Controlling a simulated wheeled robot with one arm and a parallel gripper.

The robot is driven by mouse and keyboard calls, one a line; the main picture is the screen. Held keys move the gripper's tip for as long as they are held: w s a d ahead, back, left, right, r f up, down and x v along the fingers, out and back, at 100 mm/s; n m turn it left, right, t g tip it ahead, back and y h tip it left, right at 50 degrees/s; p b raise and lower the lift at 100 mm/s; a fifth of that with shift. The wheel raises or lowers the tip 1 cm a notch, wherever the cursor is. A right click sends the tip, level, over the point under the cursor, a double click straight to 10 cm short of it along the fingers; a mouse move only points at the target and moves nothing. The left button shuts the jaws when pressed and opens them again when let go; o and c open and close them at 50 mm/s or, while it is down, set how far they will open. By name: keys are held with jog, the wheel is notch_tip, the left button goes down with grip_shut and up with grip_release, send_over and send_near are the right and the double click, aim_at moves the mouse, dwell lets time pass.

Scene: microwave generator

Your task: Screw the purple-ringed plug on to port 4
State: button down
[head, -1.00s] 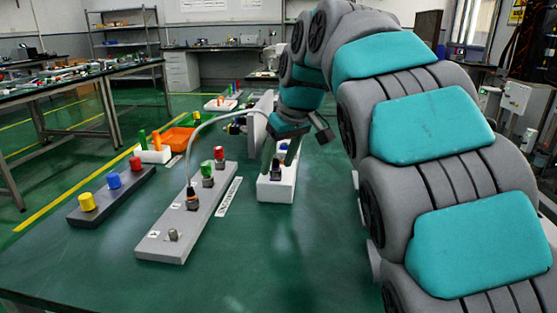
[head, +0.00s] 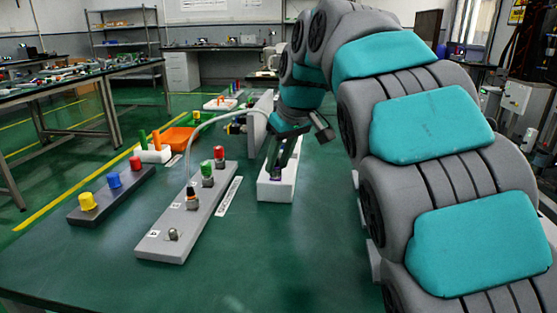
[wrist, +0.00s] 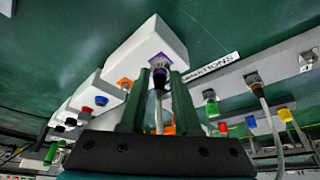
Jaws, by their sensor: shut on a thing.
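The purple-ringed plug (wrist: 160,72) is between my fingers in the wrist view, its dark body and cable running back toward the palm. My gripper (wrist: 158,88) is shut on it. The plug's ringed end overlaps the near end of a white block (wrist: 140,47); I cannot tell whether it is seated or just clear. In the head view my gripper (head: 278,172) is over that white block, right of the grey port panel (head: 160,246). A bare metal port (head: 172,235) is at the panel's near end; its printed label is too small to read.
On the panel are an orange-ringed plug (head: 192,199) with a looping grey cable and caps, including a green one (head: 219,153). A dark strip with yellow, blue and red caps (head: 87,202) lies left. An orange tray (head: 178,140) is behind. The front table is clear.

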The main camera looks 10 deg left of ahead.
jog(key=shift+f, duration=0.1)
jog(key=shift+f+n+b, duration=0.1)
jog(key=shift+n+b, duration=0.3)
jog(key=shift+b, duration=0.15)
jog(key=n+b, duration=0.1)
jog(key=n+g+b, duration=0.1)
jog(key=shift+w+d+n+y, duration=0.1)
jog(key=shift+w+n+y, duration=0.1)
jog(key=shift+n+y, duration=0.15)
jog(key=shift+w+r+n+g+p, duration=0.15)
jog(key=shift+n+g, duration=0.15)
jog(key=shift+n, duration=0.35)
jog(key=shift+s+r+n+g+p, duration=0.15)
jog(key=shift+n+g, duration=0.15)
jog(key=shift+n, duration=0.3)
jog(key=shift+w+n+g+p, duration=0.15)
jog(key=shift+n+g+p, duration=0.15)
jog(key=shift+n+p, duration=0.35)
jog(key=shift+f+n+y, duration=0.1)
jog(key=shift+n+y, duration=0.15)
jog(key=c, duration=0.6)
grip_release()
